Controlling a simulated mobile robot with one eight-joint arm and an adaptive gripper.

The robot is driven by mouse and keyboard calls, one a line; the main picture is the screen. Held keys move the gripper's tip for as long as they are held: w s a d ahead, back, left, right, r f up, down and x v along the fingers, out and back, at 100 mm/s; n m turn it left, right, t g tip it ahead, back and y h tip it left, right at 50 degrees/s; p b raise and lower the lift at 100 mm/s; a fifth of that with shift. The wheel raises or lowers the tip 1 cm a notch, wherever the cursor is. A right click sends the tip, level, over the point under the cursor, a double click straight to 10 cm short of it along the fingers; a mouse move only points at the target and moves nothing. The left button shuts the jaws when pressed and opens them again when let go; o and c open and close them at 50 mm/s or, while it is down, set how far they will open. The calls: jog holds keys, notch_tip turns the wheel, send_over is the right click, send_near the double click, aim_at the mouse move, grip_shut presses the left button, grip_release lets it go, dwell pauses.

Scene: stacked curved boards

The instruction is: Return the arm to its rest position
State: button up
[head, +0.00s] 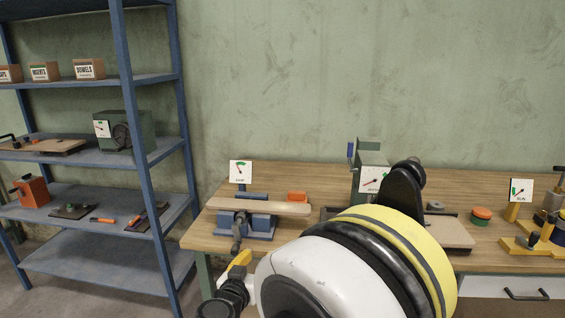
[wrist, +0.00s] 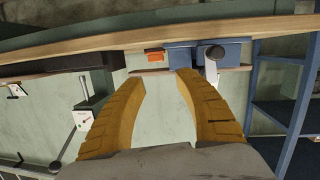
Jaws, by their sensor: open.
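My gripper (wrist: 160,80) is open, with its two yellow fingers apart and nothing between them in the wrist view. In the head view a yellow finger of my gripper (head: 240,259) shows low, in front of the workbench's (head: 212,238) left front edge. My white arm with its yellow band fills the lower middle and hides part of the bench. A pale curved board (head: 262,206) lies on a blue vise (head: 247,226) at the bench's left. The vise (wrist: 207,52) also shows beyond the fingertips in the upside-down wrist view; I cannot tell the distance.
A blue shelf unit (head: 150,189) stands at the left with boxes and tools. A grey machine with a dial (head: 372,177) stands behind my arm. A yellow-based fixture (head: 530,246) is at the right. Floor shows between shelf and bench.

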jog(key=s+d+r+g, duration=0.2)
jog(key=s+d, duration=0.1)
jog(key=d, duration=0.4)
jog(key=s+d+r+g, duration=0.2)
jog(key=d, duration=0.6)
jog(key=s+d+r+g, duration=0.2)
jog(key=s+d, duration=0.1)
jog(key=d, duration=0.4)
jog(key=s+d+f+g+y, duration=0.1)
jog(key=s+d, duration=0.2)
jog(key=s, duration=0.6)
jog(key=s+d+n+g+y, duration=0.1)
jog(key=s+d+y, duration=0.1)
jog(key=s, duration=0.7)
jog(key=shift+s+d+f, duration=0.25)
jog(key=shift+d+f, duration=0.1)
jog(key=shift+d, duration=0.55)
